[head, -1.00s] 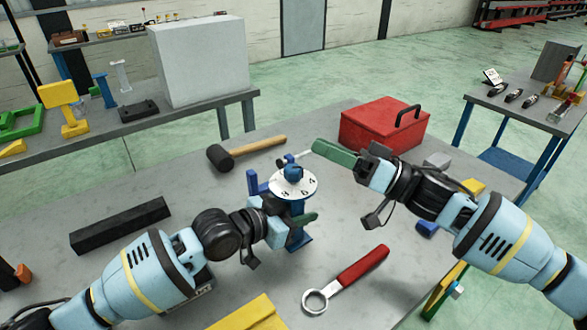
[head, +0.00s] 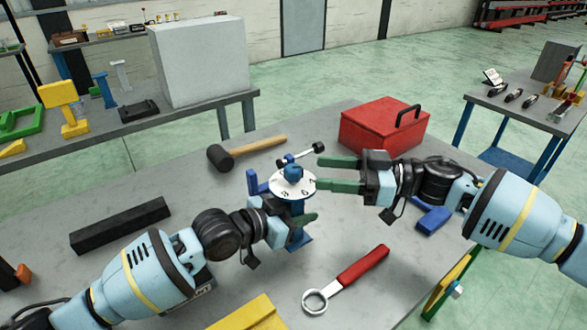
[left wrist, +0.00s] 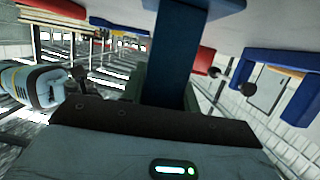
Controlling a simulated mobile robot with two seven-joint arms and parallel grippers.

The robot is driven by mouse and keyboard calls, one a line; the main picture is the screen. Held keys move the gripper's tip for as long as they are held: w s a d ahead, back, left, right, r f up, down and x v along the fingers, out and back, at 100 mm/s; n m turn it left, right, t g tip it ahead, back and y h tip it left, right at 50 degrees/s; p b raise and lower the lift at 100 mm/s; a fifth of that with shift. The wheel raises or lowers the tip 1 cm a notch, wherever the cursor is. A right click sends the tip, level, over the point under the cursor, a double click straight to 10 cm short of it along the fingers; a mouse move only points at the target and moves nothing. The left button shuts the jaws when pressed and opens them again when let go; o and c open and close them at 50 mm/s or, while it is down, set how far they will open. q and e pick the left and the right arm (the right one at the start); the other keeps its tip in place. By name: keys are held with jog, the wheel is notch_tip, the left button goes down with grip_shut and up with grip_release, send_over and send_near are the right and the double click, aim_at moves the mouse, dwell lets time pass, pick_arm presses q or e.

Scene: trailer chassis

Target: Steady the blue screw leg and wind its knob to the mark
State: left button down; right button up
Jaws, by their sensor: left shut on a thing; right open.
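The blue screw leg (head: 298,212) stands upright on the table, topped by a white numbered dial (head: 307,189) and a blue knob (head: 293,172). A crossbar with dark ball ends (head: 302,156) shows just behind the knob. My left gripper (head: 302,218) is shut on the leg's post below the dial; the post also fills the gap between its fingers in the left wrist view (left wrist: 180,45). My right gripper (head: 319,173) is open, its two green fingers one above the other, close to the right of the knob and dial. I cannot tell whether a fingertip touches them.
A mallet (head: 250,151) and a red toolbox (head: 375,132) lie behind the leg. A red-handled ring wrench (head: 345,280) lies in front. A black bar (head: 120,226) is at left, a blue block (head: 433,219) at right. The table between leg and wrench is clear.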

aim_at(294, 167)
jog(key=a, duration=0.4)
jog(key=w+a, duration=0.1)
jog(key=a, duration=0.2)
jog(key=c, duration=1)
